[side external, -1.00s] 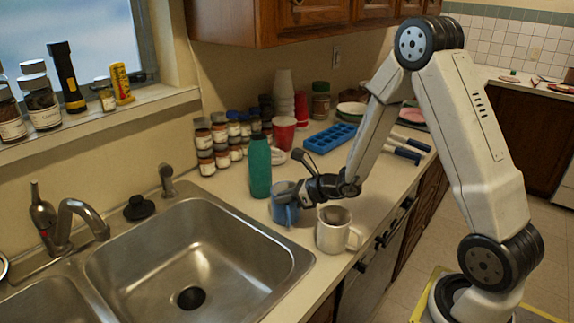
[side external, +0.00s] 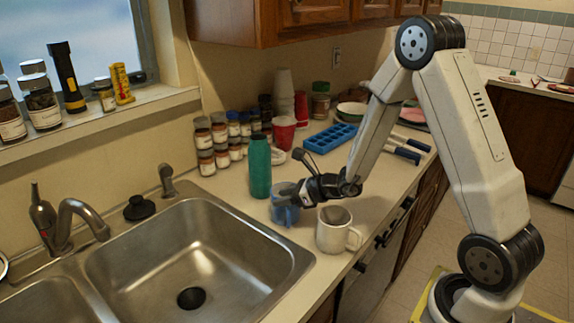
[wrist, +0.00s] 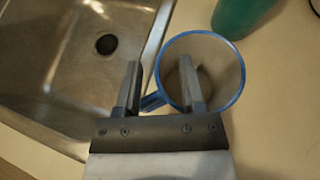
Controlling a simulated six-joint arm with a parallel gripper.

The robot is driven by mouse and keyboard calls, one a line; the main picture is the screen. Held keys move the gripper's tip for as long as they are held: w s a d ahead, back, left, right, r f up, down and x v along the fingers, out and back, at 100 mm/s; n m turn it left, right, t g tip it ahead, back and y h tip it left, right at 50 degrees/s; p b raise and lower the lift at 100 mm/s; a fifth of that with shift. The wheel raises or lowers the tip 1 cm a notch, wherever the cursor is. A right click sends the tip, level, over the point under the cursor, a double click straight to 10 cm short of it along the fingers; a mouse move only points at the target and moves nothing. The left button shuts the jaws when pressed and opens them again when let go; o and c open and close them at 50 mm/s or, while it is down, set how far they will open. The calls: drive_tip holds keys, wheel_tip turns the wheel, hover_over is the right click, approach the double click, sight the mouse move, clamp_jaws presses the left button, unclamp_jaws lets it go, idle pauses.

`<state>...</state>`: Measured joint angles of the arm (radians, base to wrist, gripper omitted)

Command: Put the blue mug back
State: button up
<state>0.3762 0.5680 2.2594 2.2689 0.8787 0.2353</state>
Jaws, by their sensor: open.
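The blue mug (side external: 286,214) stands upright on the counter between the green bottle and the white mug in the side view. In the wrist view I look down into the open blue-rimmed mug (wrist: 216,75), with its handle pointing lower left. My gripper (wrist: 159,68) is open over the mug's handle side. Its left finger is outside the mug, beside the handle, and its right finger overlaps the mouth. In the side view my gripper (side external: 287,190) is at the mug's rim and partly hides it. I cannot tell whether the fingers touch the mug.
A white mug (side external: 334,232) stands close in front, near the counter edge. A green bottle (side external: 260,166) stands just behind. The steel sink (side external: 205,245) is to the left. Stacked jars (side external: 205,150), a red cup (side external: 284,132) and a blue tray (side external: 331,138) are farther back.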

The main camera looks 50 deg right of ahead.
drive_tip(key=v, duration=1.1)
drive_tip(key=shift+s+d+r, duration=0.1)
drive_tip(key=shift+s+r, duration=0.05)
drive_tip(key=shift+s, duration=0.2)
drive_tip(key=s+a+f+n+g+h, duration=0.1)
drive_tip(key=s+a+n+g+h, duration=0.1)
drive_tip(key=n, duration=1.3)
drive_tip(key=s+a+f+n+g+h, duration=0.2)
drive_tip(key=s+a+n+g, duration=0.3)
drive_tip(key=n, duration=1.1)
drive_tip(key=a+g, duration=0.2)
drive_tip(key=a, duration=0.1)
drive_tip(key=shift+a+n, duration=0.15)
drive_tip(key=shift+n, duration=0.15)
